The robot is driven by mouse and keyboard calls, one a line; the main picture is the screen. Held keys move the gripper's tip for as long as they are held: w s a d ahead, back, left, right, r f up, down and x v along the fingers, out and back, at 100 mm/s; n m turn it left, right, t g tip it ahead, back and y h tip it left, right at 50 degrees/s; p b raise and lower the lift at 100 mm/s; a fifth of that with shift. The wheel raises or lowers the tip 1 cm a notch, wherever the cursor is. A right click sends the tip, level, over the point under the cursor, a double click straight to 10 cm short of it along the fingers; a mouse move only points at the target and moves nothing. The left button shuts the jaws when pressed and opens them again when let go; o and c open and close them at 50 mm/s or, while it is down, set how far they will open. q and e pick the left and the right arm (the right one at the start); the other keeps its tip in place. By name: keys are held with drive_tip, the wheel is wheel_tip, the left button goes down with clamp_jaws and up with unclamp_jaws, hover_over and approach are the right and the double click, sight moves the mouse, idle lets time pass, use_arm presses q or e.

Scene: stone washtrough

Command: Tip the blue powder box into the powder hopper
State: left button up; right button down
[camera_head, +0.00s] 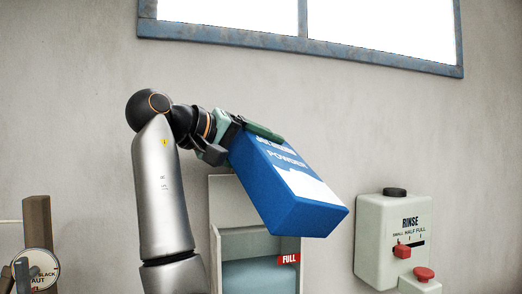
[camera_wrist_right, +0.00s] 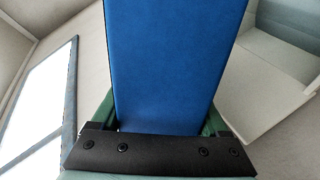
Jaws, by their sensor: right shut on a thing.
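The blue powder box (camera_head: 290,190), with white lettering and a white patch, is held tilted, its far end pointing down and right. My right gripper (camera_head: 245,132) is shut on its upper end. The box also fills the middle of the right wrist view (camera_wrist_right: 178,60), between the green fingers. An open pale grey bin, which looks like the powder hopper (camera_head: 216,240), stands below and behind the box, with its lid up. A pale blue surface and a red FULL label (camera_head: 289,259) show at it. The box hides part of its opening. No powder is seen falling. My left gripper is not in view.
A pale green RINSE dispenser (camera_head: 376,245) with red knobs is on the wall at the right. A blue-framed window (camera_head: 340,49) is above. At the lower left are a brown post (camera_head: 37,222) and a round sign (camera_head: 36,268). The wall between is bare.

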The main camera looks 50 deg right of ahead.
drive_tip(key=shift+f, duration=0.15)
idle(0.7)
drive_tip(key=shift+f+n, duration=0.4)
drive_tip(key=shift+w+f, duration=0.1)
drive_tip(key=shift+f, duration=0.15)
idle(0.6)
drive_tip(key=shift+f+n+g+y, duration=0.3)
drive_tip(key=shift+f+n+g, duration=0.1)
drive_tip(key=shift+g, duration=0.1)
drive_tip(key=shift+f, duration=0.2)
idle(0.5)
drive_tip(key=shift+w+f+n, duration=0.15)
drive_tip(key=shift+f+n, duration=0.25)
drive_tip(key=shift+f, duration=0.2)
drive_tip(key=shift+d+f, duration=0.1)
idle(0.9)
drive_tip(key=shift+w+f+n+g, duration=0.1)
drive_tip(key=shift+f+n+g, duration=0.3)
drive_tip(key=shift+f, duration=0.3)
